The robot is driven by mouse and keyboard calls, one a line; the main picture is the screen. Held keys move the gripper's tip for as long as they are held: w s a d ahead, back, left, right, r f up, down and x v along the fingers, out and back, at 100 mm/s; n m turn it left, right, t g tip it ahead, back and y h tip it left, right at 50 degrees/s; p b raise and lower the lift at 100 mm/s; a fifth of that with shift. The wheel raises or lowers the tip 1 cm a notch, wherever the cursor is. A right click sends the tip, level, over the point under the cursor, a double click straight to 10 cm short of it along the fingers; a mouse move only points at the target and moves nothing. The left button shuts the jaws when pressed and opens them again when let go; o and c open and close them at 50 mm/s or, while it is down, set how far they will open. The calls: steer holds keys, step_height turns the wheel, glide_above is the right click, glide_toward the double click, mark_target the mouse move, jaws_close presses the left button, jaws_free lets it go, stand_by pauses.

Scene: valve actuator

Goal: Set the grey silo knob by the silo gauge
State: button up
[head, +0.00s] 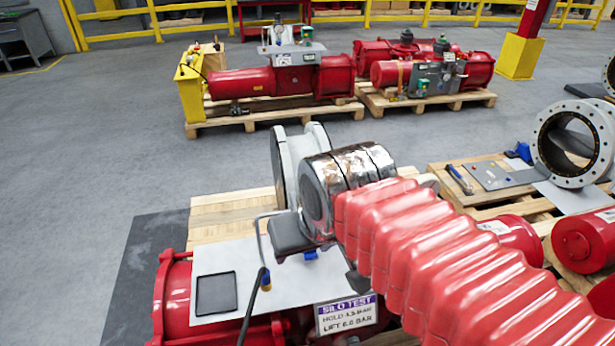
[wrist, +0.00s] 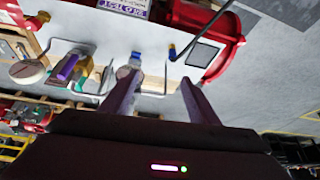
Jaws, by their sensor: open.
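A blue and white fitting (wrist: 135,61) shows by the left fingertip. A round beige part (wrist: 26,71), perhaps the gauge, is at the far left; no dial reading is visible. I cannot make out the grey silo knob for certain. In the head view the panel (head: 225,258) lies on a red actuator, and my arm hides its right part.
Purple (wrist: 68,66) and green parts are left in the wrist view. Pallets with red actuators (head: 265,80) stand behind, beyond open floor.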

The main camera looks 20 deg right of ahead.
steer(key=shift+o, duration=0.9)
steer(key=w+d+r+m+g, duration=0.2)
steer(key=w+d+r+m, duration=0.2)
steer(key=w+r, duration=0.3)
steer(key=w+m, duration=0.1)
steer(key=w, duration=0.2)
steer(key=shift+w+r, duration=0.3)
steer(key=shift+r, duration=0.05)
steer(key=w+d+r+m+g, duration=0.2)
steer(key=w+d+m, duration=0.4)
steer(key=w, duration=0.5)
steer(key=shift+d+g, duration=0.2)
steer(key=shift+g, duration=0.4)
step_height(320, 180, down, 14)
steer(key=shift+r, duration=0.1)
steer(key=shift+c, duration=0.4)
steer(key=c, duration=1)
